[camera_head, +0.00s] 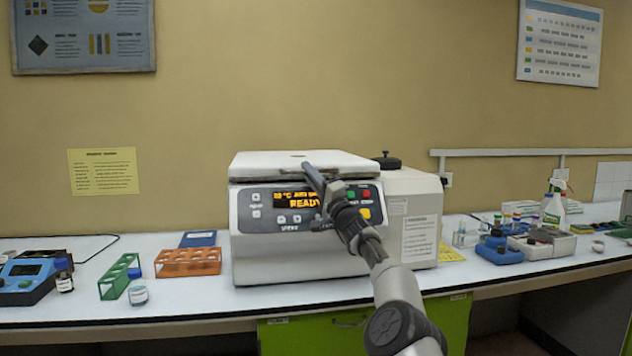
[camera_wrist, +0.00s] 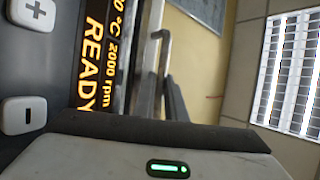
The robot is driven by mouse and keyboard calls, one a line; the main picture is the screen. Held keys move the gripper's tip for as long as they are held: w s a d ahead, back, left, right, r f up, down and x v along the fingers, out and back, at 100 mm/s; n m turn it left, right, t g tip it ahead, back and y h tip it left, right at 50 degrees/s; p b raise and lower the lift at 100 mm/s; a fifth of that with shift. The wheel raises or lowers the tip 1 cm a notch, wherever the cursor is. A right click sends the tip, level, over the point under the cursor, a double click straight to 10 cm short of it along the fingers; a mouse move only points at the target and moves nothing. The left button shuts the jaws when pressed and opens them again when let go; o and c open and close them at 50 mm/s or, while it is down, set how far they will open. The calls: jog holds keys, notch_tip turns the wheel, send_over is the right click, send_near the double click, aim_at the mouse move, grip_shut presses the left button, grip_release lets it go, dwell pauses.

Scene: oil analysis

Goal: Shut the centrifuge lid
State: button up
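The centrifuge (camera_head: 300,258) stands on the bench, a white box with a dark front panel; its display reads READY. Its white lid (camera_head: 270,162) lies flat and level across the top; a thin dark line shows under its front edge. Whether it is latched cannot be seen. My gripper (camera_head: 308,170) is at the lid's front edge, its dark fingers crossing the panel and reaching up to the edge. In the wrist view the fingers (camera_wrist: 176,98) look close together, with nothing seen between them, beside a grey metal edge. Whether they touch the lid is unclear.
A dark round knob (camera_head: 386,161) tops the housing at right. Blue devices (camera_head: 498,250) and bottles stand farther right. The wall is close behind.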

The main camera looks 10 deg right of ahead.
jog(key=shift+s+d+f+b, duration=0.1)
jog(key=shift+d+f+b, duration=0.05)
jog(key=shift+f+b, duration=0.4)
jog(key=shift+d+f+b, duration=0.15)
jog(key=shift+f+b, duration=0.25)
jog(key=shift+f, duration=0.25)
jog(key=s+r+b+v, duration=0.1)
jog(key=b+v, duration=0.2)
jog(key=v, duration=1.2)
jog(key=shift+s+d+r, duration=0.2)
jog(key=shift+s+d, duration=0.05)
jog(key=shift+s, duration=0.1)
jog(key=shift+a, duration=0.1)
